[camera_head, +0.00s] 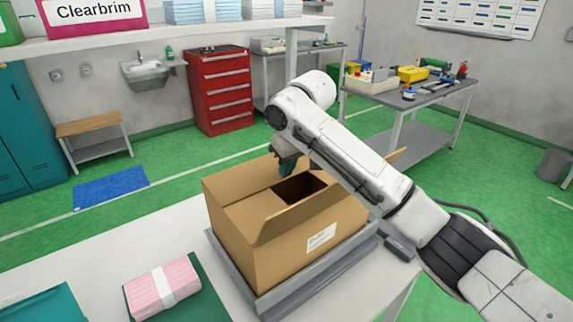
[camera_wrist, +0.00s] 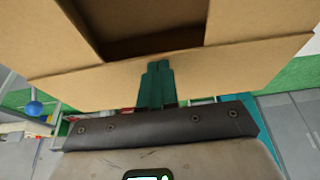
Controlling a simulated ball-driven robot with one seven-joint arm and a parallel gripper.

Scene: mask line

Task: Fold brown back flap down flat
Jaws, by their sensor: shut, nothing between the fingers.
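The brown cardboard box (camera_head: 235,235) stands in the middle of the head view with its top partly open. My gripper (camera_head: 287,165) has dark green fingers and is at the back edge of the box top, shut and empty. In the wrist view, my shut fingers (camera_wrist: 157,85) lie over a brown cardboard panel (camera_wrist: 100,82) just below the opening (camera_wrist: 150,35). I cannot tell whether they touch it. My arm hides part of the box's back right.
The box sits on a grey tray (camera_head: 262,302) on a white table (camera_head: 185,232). A pink pack (camera_head: 160,288) lies front left. A shelf (camera_head: 180,38) hangs behind.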

